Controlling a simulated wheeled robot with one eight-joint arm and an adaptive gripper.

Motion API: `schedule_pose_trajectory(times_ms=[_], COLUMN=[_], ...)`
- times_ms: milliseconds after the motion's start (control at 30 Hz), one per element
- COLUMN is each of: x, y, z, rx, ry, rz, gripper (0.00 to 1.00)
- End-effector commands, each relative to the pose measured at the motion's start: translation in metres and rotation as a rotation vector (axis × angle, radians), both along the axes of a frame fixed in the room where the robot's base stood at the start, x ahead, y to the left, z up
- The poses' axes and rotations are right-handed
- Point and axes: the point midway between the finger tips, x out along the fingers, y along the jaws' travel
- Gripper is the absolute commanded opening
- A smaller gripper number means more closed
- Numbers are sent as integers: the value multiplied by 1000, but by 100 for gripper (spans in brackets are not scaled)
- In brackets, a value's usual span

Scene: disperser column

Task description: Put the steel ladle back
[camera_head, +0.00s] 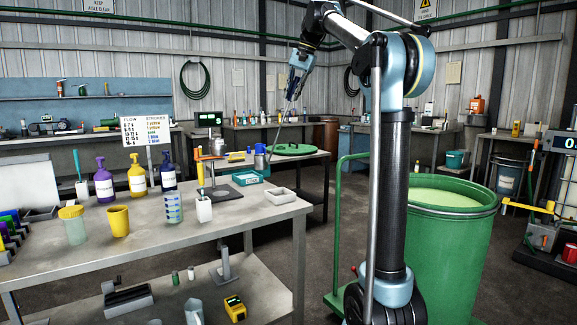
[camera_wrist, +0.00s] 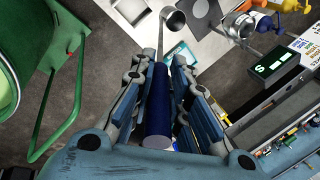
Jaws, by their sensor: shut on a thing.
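The steel ladle hangs from my gripper (camera_head: 293,84), high above the far end of the front workbench. My gripper is shut on its dark blue handle (camera_wrist: 158,110), which runs between the fingers in the wrist view. The thin shaft (camera_head: 278,132) slants down in the head view. The round steel bowl (camera_wrist: 173,20) shows at the far end of the shaft in the wrist view, clear of the fingers. Its bowl is too small to make out in the head view.
The front workbench (camera_head: 135,245) holds a teal tray (camera_head: 250,181), a white dish (camera_head: 283,195), a stand and several bottles. A green lid (camera_head: 295,149) lies on the bench behind. A green drum (camera_head: 438,255) stands on a trolley at right. Concrete floor lies between.

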Motion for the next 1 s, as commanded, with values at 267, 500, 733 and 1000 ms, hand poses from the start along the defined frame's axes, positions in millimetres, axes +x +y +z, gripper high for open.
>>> schedule_pose_trajectory(times_ms=[267, 500, 733, 1000], x=[3, 5, 5, 5], y=[-18, -21, -22, -22], z=[-40, -60, -86, -88], rx=[0, 0, 0, 0], ry=[0, 0, 0, 0], rz=[-22, -28, -28, -28], gripper=[0, 0, 0, 0])
